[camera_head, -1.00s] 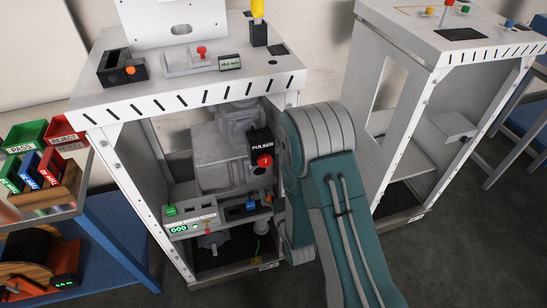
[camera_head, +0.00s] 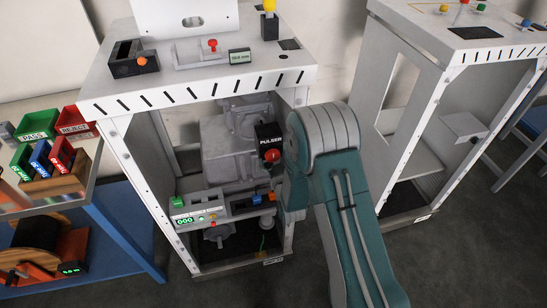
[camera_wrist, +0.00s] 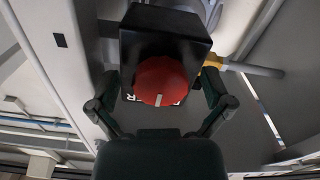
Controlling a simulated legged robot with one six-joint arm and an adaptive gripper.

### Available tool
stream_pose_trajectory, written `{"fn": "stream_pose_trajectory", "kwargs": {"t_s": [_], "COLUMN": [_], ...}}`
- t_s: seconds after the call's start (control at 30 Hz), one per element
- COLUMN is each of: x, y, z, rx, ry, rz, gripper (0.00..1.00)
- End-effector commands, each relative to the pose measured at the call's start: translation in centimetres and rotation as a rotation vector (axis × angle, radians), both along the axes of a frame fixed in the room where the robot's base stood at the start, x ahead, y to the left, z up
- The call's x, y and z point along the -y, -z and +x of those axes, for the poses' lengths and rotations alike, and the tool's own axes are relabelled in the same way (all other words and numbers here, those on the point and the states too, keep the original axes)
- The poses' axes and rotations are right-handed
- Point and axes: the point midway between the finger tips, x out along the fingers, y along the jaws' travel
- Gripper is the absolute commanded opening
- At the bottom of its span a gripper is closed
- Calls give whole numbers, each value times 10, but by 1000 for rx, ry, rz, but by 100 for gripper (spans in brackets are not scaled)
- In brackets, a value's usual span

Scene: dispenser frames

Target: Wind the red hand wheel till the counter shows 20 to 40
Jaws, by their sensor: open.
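The red hand wheel (camera_head: 271,156) is a small round knob on the black box marked PULSER (camera_head: 269,133), inside the near dispenser frame. In the wrist view the red wheel (camera_wrist: 161,81), with a pale index line, sits on the black box (camera_wrist: 165,36). My gripper (camera_wrist: 161,98) is open, its dark fingers spread left and right of the wheel, with visible gaps to it. In the head view my gripper is hidden behind my teal arm. The counter (camera_head: 184,220) is a green-lit display low in the frame and appears to read 000.
Grey pump housings (camera_head: 228,155) fill the cabinet behind the wheel. The slotted top edge (camera_head: 200,90) overhangs it. A second frame (camera_head: 447,60) stands to the right. A bench with PASS and REJECT bins (camera_head: 76,122) is at left. The floor in front is clear.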

Motion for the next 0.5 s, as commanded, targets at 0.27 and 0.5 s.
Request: {"fn": "stream_pose_trajectory", "kwargs": {"t_s": [0.27, 0.5], "x": [0, 0], "y": [0, 0], "z": [0, 0], "rx": [0, 0], "ry": [0, -1], "rz": [1, 1], "gripper": [46, 19]}}
